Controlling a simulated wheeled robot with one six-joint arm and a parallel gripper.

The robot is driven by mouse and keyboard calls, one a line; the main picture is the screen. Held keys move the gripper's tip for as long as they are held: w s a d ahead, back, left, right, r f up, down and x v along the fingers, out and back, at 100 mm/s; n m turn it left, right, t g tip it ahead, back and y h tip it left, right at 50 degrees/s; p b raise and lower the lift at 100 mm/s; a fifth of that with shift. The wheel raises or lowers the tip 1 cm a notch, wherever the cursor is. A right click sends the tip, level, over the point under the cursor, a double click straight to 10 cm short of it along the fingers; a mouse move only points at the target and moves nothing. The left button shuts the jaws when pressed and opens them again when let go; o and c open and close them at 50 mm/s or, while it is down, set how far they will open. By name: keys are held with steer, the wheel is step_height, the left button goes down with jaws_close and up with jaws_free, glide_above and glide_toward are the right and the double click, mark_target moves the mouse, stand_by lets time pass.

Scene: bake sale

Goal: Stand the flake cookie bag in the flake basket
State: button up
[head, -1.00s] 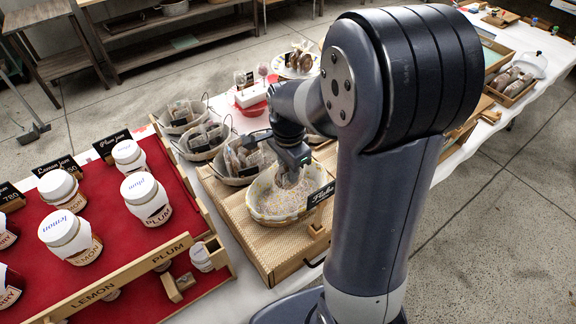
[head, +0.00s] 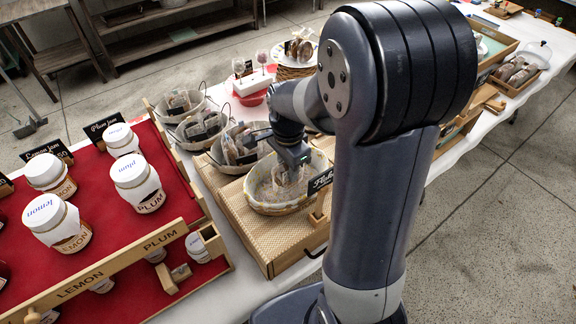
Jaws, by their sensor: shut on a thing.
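The flake basket (head: 262,207) is an oval, cloth-lined basket on a woven wooden stand. A dark sign (head: 320,181) with white lettering, partly hidden by my arm, is at its right edge. My gripper (head: 290,166) points down over the basket. It is shut on a clear cookie bag (head: 288,186), taken to be the flake bag, whose lower part is inside the basket's rim. The bag looks roughly upright. Whether its bottom touches the basket floor cannot be told. The fingertips are small and partly hidden against the bag.
Baskets with bagged cookies (head: 240,146) stand directly behind the flake basket. A red jam display (head: 100,220) with several jars is at the left, edged by a wooden rail (head: 120,265). Cake pops on a white block (head: 252,84) stand farther back. Bare woven stand lies in front.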

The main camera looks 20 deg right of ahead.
steer(key=shift+f+b, duration=0.35)
steer(key=shift+f, duration=0.15)
steer(key=o, duration=0.8)
step_height(320, 180, up, 12)
steer(key=p, duration=1)
steer(key=shift+r, duration=0.1)
step_height(320, 180, down, 12)
steer(key=b, duration=0.9)
steer(key=shift+r+b, duration=0.15)
steer(key=shift+b, duration=0.15)
